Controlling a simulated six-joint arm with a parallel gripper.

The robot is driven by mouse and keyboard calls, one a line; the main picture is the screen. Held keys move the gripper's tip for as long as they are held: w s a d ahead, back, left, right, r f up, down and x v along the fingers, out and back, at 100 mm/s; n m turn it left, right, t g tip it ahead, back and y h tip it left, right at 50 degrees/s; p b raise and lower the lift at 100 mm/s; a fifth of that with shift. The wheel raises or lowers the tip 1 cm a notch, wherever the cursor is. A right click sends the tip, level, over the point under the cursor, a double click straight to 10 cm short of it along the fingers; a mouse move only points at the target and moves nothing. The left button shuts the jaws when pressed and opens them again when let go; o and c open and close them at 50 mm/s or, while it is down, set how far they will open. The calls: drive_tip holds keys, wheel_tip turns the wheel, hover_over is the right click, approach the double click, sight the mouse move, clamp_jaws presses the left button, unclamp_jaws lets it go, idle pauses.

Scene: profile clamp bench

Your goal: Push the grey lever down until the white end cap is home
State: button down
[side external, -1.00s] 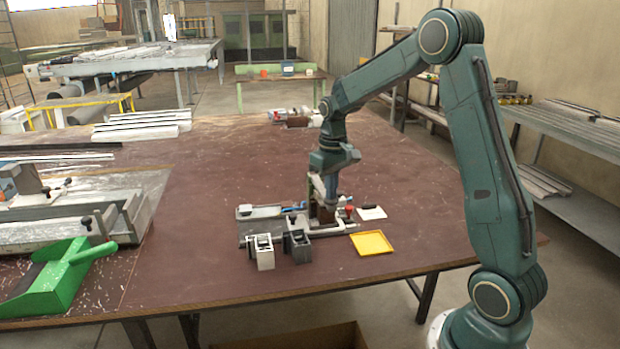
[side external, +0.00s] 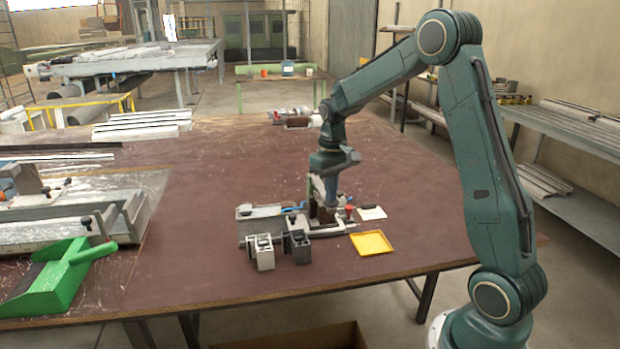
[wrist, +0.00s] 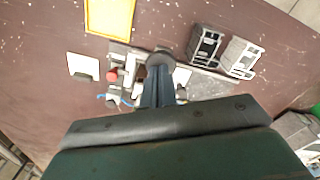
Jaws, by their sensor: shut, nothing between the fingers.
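My gripper (side external: 330,200) points down over the clamp fixture (side external: 322,215) on the brown bench, its fingers together and empty. In the wrist view my gripper (wrist: 159,76) ends at a dark grey rounded piece (wrist: 160,58), which looks like the end of the grey lever. The fingertips look close to it or touching; I cannot tell which. The rest of the lever is hidden behind my gripper or too small to make out. A pale piece at the right end of the fixture (side external: 349,226) may be the white end cap; its seating cannot be told.
Two profile blocks, one light (side external: 263,252) and one dark (side external: 297,247), stand in front of the fixture. A yellow tray (side external: 371,243) and a white card (side external: 372,213) lie to its right. A green dustpan (side external: 55,275) is far left.

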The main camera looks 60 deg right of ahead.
wheel_tip(320, 180, up, 8)
drive_tip(key=shift+r, duration=0.15)
idle(1.3)
idle(0.3)
drive_tip(key=s+a+r+n+t, duration=0.25)
drive_tip(key=s+a+r, duration=0.45)
drive_tip(key=s+a, duration=0.5)
drive_tip(key=s+a+f+t, duration=0.2)
drive_tip(key=s+a+t, duration=0.1)
drive_tip(key=s+a, duration=0.4)
drive_tip(key=s, duration=0.3)
drive_tip(key=shift+s+f, duration=0.15)
drive_tip(key=shift+f, duration=0.15)
drive_tip(key=shift+n, duration=0.25)
